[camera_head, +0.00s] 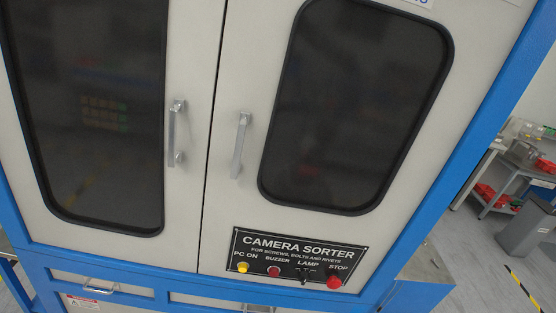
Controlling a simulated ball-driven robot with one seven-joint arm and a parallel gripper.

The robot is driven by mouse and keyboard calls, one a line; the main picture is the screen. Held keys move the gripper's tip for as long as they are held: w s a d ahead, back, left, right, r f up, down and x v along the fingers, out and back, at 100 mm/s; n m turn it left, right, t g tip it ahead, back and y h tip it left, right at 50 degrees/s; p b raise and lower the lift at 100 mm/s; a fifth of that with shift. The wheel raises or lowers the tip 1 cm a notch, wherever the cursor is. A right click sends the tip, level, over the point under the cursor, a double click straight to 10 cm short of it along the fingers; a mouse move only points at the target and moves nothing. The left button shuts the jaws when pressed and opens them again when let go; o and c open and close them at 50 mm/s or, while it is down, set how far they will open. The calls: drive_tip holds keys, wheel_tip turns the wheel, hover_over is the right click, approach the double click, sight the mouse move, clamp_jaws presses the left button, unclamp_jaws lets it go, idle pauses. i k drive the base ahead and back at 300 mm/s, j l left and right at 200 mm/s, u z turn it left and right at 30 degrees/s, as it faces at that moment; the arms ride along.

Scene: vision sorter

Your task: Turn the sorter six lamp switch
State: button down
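The camera sorter (211,215) fills most of the view, a light grey cabinet in a blue frame, tilted in the picture. Its black control panel (270,247) sits low on the right door. The lamp switch (304,273) is a small dark switch under the word LAMP, between the red buzzer button (274,271) and the larger red stop button (334,283). A yellow PC ON button (243,267) is at the panel's left. The switch's exact position is too small to tell. My gripper is not in view.
Two door handles (177,135) (240,145) stick out from the closed doors. Drawers with handles (100,288) lie below. At right, a bench (495,205) with red bins and a grey box-shaped stand (525,232) stand apart on open floor.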

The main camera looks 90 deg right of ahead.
sight(303, 276)
drive_tip(key=z, duration=2.15)
drive_tip(key=k+l, duration=0.1)
drive_tip(key=k, duration=0.6)
drive_tip(key=k+l, duration=0.15)
drive_tip(key=k, duration=0.55)
drive_tip(key=i+l, duration=0.1)
drive_tip(key=i, duration=0.35)
drive_tip(key=i+l+u, duration=0.1)
drive_tip(key=i, duration=0.35)
